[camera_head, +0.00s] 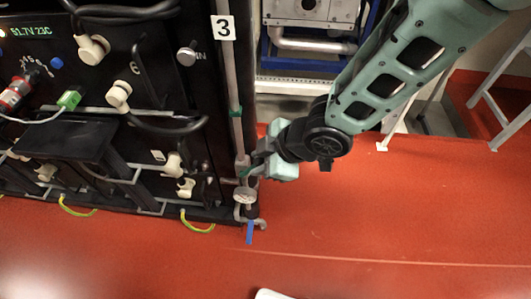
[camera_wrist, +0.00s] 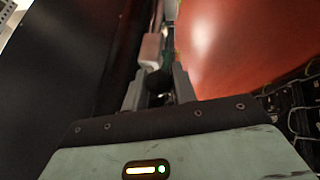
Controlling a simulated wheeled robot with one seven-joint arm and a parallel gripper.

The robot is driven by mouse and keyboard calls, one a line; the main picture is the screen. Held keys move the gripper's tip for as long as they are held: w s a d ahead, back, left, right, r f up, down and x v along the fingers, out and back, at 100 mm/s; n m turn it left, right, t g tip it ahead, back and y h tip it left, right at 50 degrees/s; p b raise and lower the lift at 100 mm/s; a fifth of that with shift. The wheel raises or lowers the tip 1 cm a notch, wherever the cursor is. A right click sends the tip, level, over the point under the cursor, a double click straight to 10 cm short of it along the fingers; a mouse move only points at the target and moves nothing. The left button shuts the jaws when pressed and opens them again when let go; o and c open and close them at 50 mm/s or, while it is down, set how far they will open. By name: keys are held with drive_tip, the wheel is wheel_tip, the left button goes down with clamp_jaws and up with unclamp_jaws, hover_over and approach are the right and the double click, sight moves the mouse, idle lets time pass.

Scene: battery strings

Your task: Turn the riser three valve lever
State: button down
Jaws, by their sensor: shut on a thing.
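The riser three pipe (camera_head: 232,75) runs down the right edge of the black battery rack, below a white "3" plate (camera_head: 222,28). My gripper (camera_head: 246,169) reaches in from the right to the lower part of this pipe. In the wrist view, my gripper (camera_wrist: 158,91) has its two grey fingers on either side of a dark rounded piece (camera_wrist: 157,82), which looks like the end of the valve lever. It is shut on this piece. The rest of the lever is mostly hidden by the fingers. A pale round fitting (camera_head: 245,195) sits just below the gripper.
A blue strip (camera_head: 250,232) hangs at the pipe's foot. Black cables and white plugs (camera_head: 118,94) stick out of the rack to the left. The red floor (camera_head: 380,215) is mostly clear to the right. A grey ladder-like frame (camera_head: 492,105) stands farther back.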

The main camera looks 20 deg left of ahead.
drive_tip(key=shift+a+r+h+p, duration=0.2)
drive_tip(key=shift+a+h+p, duration=0.1)
drive_tip(key=shift+h, duration=0.1)
drive_tip(key=c, duration=1.1)
unclamp_jaws()
drive_tip(key=shift+c, duration=0.2)
drive_tip(key=p+v, duration=0.6)
drive_tip(key=v, duration=1.1)
drive_tip(key=shift+r, duration=0.2)
drive_tip(key=shift+s, duration=0.15)
